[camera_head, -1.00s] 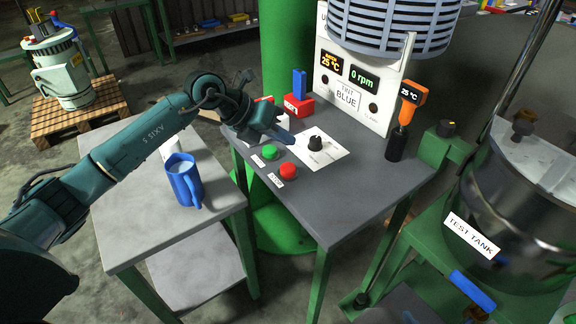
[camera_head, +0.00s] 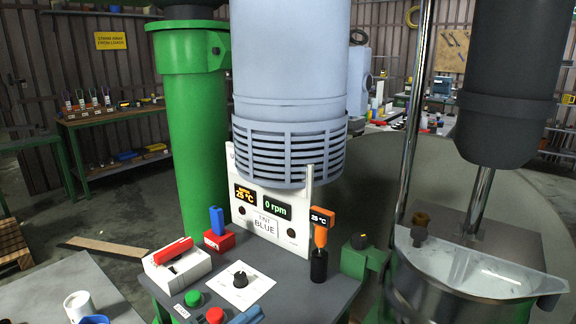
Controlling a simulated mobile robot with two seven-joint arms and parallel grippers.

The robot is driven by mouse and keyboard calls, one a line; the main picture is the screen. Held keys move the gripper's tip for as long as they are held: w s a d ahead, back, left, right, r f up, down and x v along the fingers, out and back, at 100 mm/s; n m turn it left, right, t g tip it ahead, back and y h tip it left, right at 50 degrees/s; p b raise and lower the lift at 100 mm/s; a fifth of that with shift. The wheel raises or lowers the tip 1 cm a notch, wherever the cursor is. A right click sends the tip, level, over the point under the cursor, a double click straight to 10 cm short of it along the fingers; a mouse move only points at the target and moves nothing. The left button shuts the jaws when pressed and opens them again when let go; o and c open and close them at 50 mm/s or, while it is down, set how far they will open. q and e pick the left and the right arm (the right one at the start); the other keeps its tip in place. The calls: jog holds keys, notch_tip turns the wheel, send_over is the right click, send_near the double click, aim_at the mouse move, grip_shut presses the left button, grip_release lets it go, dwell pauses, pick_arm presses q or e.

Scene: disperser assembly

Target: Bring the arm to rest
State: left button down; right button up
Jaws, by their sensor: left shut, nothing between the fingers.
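My left gripper (camera_head: 247,315) shows only as blue-grey fingertips at the bottom edge, shut and empty. It appears just right of the red button (camera_head: 215,315) on the grey control table (camera_head: 310,300); whether it touches anything cannot be told. The rest of the left arm is below the picture. My right gripper is not in view. The green button (camera_head: 193,298) and a black knob (camera_head: 240,280) on a white sheet are close by. The panel display (camera_head: 262,202) reads 25 °C and 0 rpm.
A white box with a red lever (camera_head: 174,252) and a red block with a blue handle (camera_head: 217,241) stand on the table. An orange thermometer (camera_head: 320,238) sits in a black holder. The steel tank (camera_head: 470,270) is right. A white cup (camera_head: 78,305) and blue mug (camera_head: 95,320) stand lower left.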

pick_arm(q)
jog(key=s+a+f+n+g+y+p, duration=0.1)
jog(key=s+a+f+n+y, duration=0.2)
jog(key=s+f+n+y, duration=0.3)
jog(key=s+a+f+n+g+y+p, duration=0.1)
jog(key=s+a+f+n+y, duration=0.3)
jog(key=s+f+n, duration=0.6)
notch_tip(320, 180, down, 3)
jog(key=n+y, duration=0.2)
jog(key=n, duration=0.2)
jog(key=shift+a+g, duration=0.2)
jog(key=shift+g, duration=0.1)
jog(key=shift+a, duration=0.15)
dwell(1.7)
